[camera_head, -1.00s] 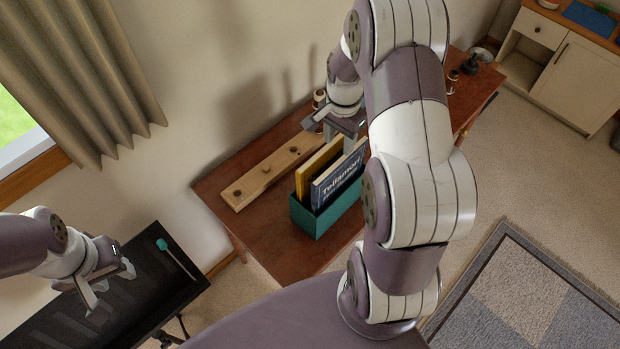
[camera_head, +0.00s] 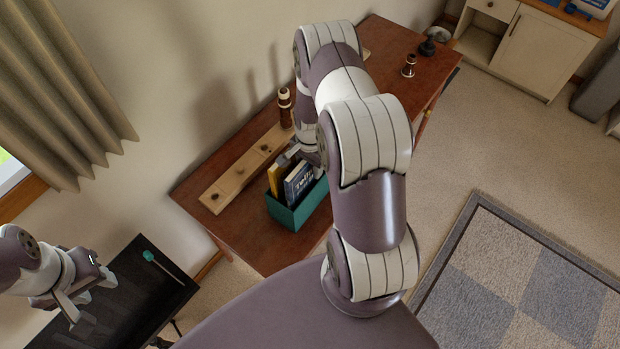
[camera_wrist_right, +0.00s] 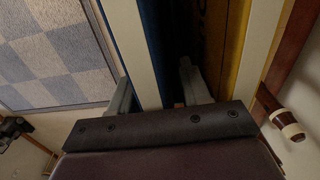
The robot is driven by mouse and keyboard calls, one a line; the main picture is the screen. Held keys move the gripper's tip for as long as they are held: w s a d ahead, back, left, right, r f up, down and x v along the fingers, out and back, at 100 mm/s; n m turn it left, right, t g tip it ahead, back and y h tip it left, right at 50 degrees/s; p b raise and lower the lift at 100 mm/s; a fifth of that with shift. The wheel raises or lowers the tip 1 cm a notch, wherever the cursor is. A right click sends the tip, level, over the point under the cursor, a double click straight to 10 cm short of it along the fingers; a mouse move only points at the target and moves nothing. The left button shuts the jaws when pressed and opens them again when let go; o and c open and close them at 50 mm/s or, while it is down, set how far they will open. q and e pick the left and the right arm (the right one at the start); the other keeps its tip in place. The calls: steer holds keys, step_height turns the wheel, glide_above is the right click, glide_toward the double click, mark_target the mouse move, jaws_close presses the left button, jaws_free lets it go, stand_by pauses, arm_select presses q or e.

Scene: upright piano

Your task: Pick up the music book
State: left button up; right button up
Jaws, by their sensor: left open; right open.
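Two books stand upright in a teal box (camera_head: 290,217) on the brown table: a yellow one (camera_head: 274,178) and a blue one (camera_head: 298,181) with white lettering. I cannot tell from the covers which is the music book. My right gripper (camera_head: 293,155) is over the box, partly hidden by its own arm. In the right wrist view its open fingers (camera_wrist_right: 157,92) stand on either side of the blue book's pale page edge (camera_wrist_right: 137,50). The yellow book (camera_wrist_right: 232,45) is to the right of them. My left gripper (camera_head: 88,297) is open and empty at the lower left.
A long wooden board with knobs (camera_head: 222,191) lies behind the box. A dark banded cylinder (camera_head: 285,105) stands at its far end, and another (camera_head: 408,66) stands farther right. A black surface with a teal-headed mallet (camera_head: 148,256) is below my left gripper.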

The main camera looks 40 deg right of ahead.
steer(key=shift+a, duration=0.1)
jaws_close()
steer(key=shift+r, duration=0.1)
steer(key=shift+r, duration=0.1)
